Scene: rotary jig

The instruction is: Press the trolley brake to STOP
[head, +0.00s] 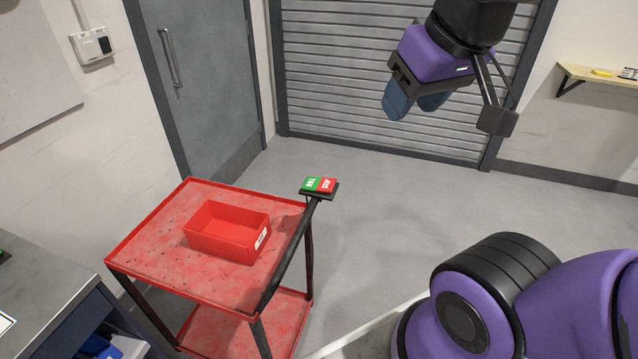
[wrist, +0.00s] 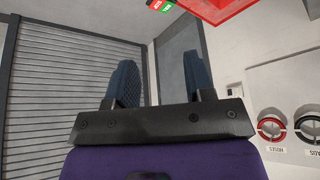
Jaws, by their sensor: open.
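The red trolley (head: 150,238) stands left of centre in the head view. Its brake (head: 319,185) is a pad with a green half (head: 310,184) on the left and a red half (head: 327,185) on the right, mounted at the far end of the dark handle bar. I cannot tell which half is pressed down. The brake also shows at the top edge of the wrist view (wrist: 160,5). My gripper (head: 414,103) is open and empty, raised above and to the right of the brake, well apart from it. Its two blue fingers also show in the wrist view (wrist: 161,82).
A red bin (head: 228,240) sits on the trolley's top tray. A grey workbench (head: 45,275) stands at the left. A grey door (head: 190,80) and a roller shutter (head: 345,85) are behind. A wall shelf (head: 610,80) is at right. The floor right of the trolley is clear.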

